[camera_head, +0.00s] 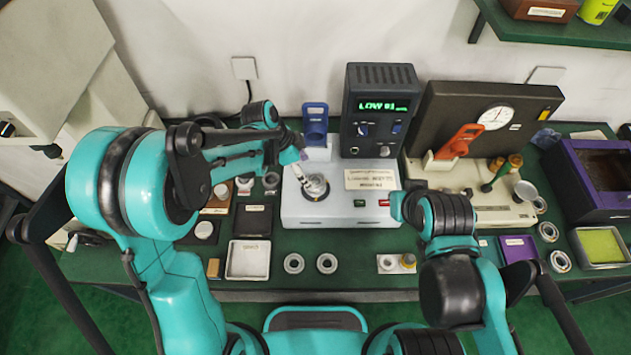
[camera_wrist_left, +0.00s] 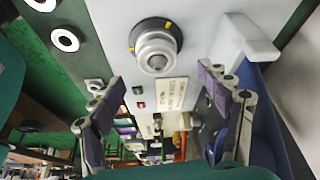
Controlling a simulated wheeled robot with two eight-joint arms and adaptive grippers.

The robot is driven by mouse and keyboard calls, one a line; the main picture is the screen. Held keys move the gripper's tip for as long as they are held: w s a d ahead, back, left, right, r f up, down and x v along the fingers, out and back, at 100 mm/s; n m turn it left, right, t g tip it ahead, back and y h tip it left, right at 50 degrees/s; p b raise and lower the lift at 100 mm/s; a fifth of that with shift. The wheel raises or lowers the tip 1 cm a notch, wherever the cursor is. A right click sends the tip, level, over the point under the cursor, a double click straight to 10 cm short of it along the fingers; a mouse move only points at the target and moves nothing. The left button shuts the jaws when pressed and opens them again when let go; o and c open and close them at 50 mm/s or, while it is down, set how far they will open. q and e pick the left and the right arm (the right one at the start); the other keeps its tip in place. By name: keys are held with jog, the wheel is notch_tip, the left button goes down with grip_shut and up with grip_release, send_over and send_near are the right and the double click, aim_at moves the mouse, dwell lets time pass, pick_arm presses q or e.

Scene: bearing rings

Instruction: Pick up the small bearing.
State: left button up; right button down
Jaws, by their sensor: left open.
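Several silver bearing rings lie on the green bench, two of them side by side (camera_head: 293,263) (camera_head: 327,263) in front of the grey machine (camera_head: 340,212). I cannot tell for sure which is the small bearing. A round silver ringed part (camera_head: 315,187) sits on top of the machine, and in the left wrist view it shows as a stepped silver piece (camera_wrist_left: 157,50) in a black collar with yellow marks. My left gripper (camera_head: 298,155) is open above and behind this part, with nothing between its dark-padded fingers (camera_wrist_left: 165,105). My right arm is at the right; its fingers are not visible.
A dark control box (camera_head: 380,110) with a green display stands behind the machine. A white tray (camera_head: 248,260) lies at the front left. A small plate (camera_head: 397,263) with a ring is at the front. A purple bin (camera_head: 592,180) stands far right.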

aim_at(313, 179)
pick_arm(q)
jog(key=b+x, duration=0.1)
jog(key=x, duration=0.4)
jog(key=shift+s, duration=0.15)
jog(key=c, duration=1.5)
jog(key=shift+o, duration=0.2)
jog(key=shift+r, duration=0.1)
